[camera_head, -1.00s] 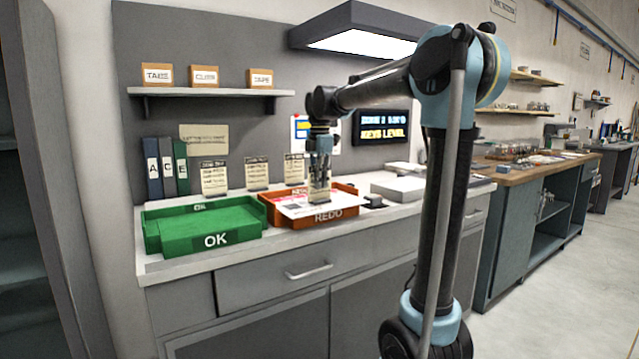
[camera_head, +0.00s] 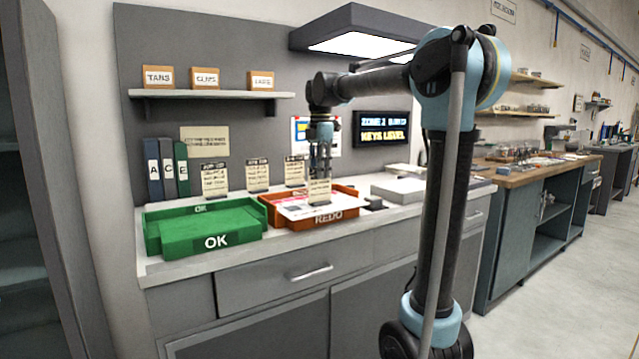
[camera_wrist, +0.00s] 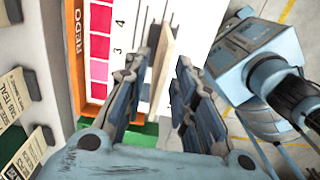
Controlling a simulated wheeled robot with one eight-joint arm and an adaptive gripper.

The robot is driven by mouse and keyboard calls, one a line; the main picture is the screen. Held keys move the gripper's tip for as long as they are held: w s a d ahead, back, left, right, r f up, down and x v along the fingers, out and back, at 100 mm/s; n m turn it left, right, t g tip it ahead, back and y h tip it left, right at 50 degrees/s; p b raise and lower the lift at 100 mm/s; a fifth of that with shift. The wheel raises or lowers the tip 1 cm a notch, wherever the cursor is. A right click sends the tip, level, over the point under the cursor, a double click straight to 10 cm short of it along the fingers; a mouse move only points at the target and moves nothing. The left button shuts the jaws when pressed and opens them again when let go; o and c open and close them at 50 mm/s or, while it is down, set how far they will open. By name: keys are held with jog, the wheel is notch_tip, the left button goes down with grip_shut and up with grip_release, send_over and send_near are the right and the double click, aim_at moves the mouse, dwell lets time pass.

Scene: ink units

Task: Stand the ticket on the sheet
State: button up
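The ticket (camera_head: 319,191), a small cream card with dark print, stands upright on the white sheet (camera_head: 294,210). The sheet lies across the orange REDO tray (camera_head: 352,210). In the wrist view, the ticket (camera_wrist: 165,62) shows nearly edge-on beyond the fingertips. The sheet (camera_wrist: 125,42) there has pink swatches and numbers. My gripper (camera_head: 320,170) is above the ticket, pointing down; in the wrist view its fingers (camera_wrist: 162,82) are spread with a gap between them. Nothing appears clamped between them.
A green OK tray (camera_head: 212,241) is left of the REDO tray. Several similar cards, such as one at the left (camera_head: 214,180), stand behind the trays. Binders (camera_head: 167,168) stand at the back left. A shelf (camera_head: 210,94) and a lamp (camera_head: 360,40) hang above.

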notch_tip(320, 180, up, 8)
jog(key=shift+f, duration=0.15)
jog(key=s+d+f+m+t, duration=0.1)
jog(key=s+d+f+m, duration=1.1)
jog(key=s+d+f, duration=0.25)
jog(key=s+d+f+m, duration=0.3)
jog(key=s+f+m, duration=0.3)
jog(key=f, duration=0.6)
jog(key=s+d+f+m+t, duration=0.1)
jog(key=s+d+f+m, duration=0.2)
jog(key=s+f+m, duration=0.3)
jog(key=s+f, duration=0.4)
jog(key=f, duration=0.2)
jog(key=shift+s+d+f+m, duration=0.15)
jog(key=shift+s+f+m, duration=0.15)
jog(key=shift+s, duration=0.1)
jog(key=shift+w+f, duration=0.15)
jog(key=shift+w, duration=0.4)
